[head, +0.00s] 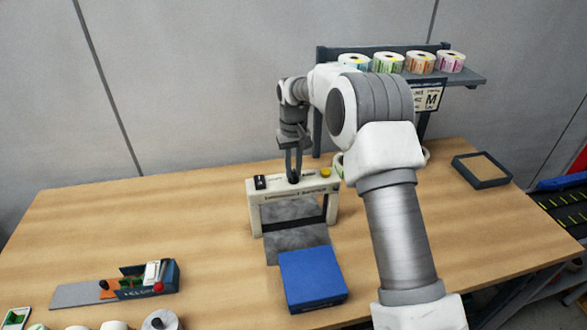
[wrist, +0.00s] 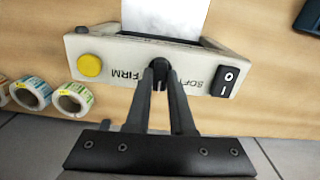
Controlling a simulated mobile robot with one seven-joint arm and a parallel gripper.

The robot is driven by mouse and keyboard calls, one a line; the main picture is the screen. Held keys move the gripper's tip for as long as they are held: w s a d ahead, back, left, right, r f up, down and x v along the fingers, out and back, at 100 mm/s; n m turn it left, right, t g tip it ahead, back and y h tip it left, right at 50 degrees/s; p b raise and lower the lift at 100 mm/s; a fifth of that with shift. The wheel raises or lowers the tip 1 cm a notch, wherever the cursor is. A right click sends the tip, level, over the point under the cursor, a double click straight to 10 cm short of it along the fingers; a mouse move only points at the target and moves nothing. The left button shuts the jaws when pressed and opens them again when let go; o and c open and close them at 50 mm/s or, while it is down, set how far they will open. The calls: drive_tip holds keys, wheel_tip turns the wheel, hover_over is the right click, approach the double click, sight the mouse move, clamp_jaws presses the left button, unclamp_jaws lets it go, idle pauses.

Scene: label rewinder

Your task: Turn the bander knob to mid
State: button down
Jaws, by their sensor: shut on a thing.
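The bander (head: 252,204) is a cream arch-shaped machine on the wooden table, seen at mid-picture in the head view and upside down in the wrist view (wrist: 110,62). Its black knob (wrist: 158,66) sits on the top face between the printed words FIRM and SOFT. My gripper (wrist: 159,84) reaches down from above, with its fingers closed around the knob; it also shows in the head view (head: 293,178). The fingers cover most of the knob, so I cannot tell which setting its pointer faces. A yellow button (wrist: 89,65) and a black rocker switch (wrist: 225,81) flank the knob.
A blue box (head: 312,279) stands in front of the bander. A label dispenser (head: 140,283) is at the front left. A shelf (head: 465,77) with several label rolls stands behind my arm. A dark tray (head: 482,183) lies at right.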

sight(294, 172)
drive_tip(key=shift+m, duration=0.3)
drive_tip(key=c, duration=0.8)
unclamp_jaws()
drive_tip(key=shift+r, duration=0.15)
drive_tip(key=shift+r, duration=8.6)
